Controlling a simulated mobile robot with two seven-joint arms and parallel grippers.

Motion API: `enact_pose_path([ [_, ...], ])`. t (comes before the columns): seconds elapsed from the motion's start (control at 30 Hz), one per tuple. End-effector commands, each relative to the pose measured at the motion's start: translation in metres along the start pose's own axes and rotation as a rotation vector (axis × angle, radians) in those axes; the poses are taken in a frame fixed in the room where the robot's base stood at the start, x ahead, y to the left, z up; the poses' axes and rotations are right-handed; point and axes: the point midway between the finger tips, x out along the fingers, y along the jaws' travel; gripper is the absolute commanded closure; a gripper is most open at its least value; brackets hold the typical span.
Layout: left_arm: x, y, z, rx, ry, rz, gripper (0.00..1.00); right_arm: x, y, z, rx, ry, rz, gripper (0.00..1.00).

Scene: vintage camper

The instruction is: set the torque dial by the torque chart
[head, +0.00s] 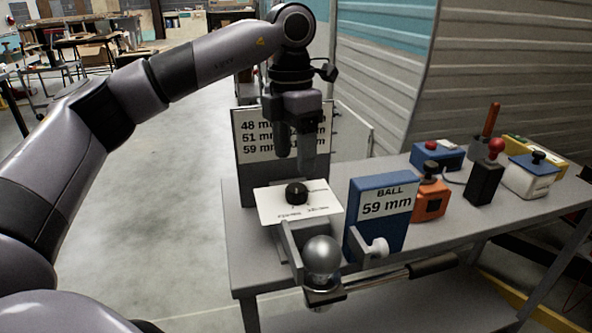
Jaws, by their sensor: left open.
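The torque dial is a black round knob (296,194) on a white card (272,207) with small markings I cannot read. The torque chart (241,153) stands upright behind it. Its rows begin 48 mm, 51 mm and 59 mm; my gripper hides much of the rest. A blue block (376,239) right of the dial carries a label (387,203) reading BALL 59 mm. A silver ball (322,254) sits in front of the dial. My left gripper (295,158) is open and points down above the knob, apparently not touching it. My right gripper is not in view.
All this stands on a grey table (247,262). To the right are an orange box (431,203), a black box with a red knob (485,181), a white-and-blue box (530,178) and a blue box (437,155). A corrugated camper wall (500,70) rises behind.

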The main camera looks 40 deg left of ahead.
Motion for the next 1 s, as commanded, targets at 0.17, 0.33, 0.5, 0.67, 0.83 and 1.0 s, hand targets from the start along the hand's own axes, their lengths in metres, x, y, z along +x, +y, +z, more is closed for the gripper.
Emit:
enact_pose_path([
  [0.17, 0.005, 0.001, -0.001, -0.003, 0.0, -0.001, 0.33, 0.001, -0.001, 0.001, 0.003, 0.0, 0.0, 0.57],
  [0.33, 0.028, 0.001, -0.001, -0.003, 0.001, -0.001, 0.33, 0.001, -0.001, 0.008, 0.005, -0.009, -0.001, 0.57],
  [0.5, 0.054, 0.001, -0.001, -0.003, 0.0, -0.001, 0.33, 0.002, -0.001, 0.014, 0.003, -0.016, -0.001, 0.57],
  [0.67, 0.068, 0.001, -0.001, -0.004, -0.001, -0.002, 0.33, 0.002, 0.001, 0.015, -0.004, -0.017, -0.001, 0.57],
  [0.83, 0.072, 0.001, -0.001, -0.004, -0.002, -0.002, 0.33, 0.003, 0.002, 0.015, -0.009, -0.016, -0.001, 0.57],
  [1.0, 0.071, 0.001, -0.001, -0.003, -0.002, -0.002, 0.4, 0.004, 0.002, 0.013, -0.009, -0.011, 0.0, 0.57],
])
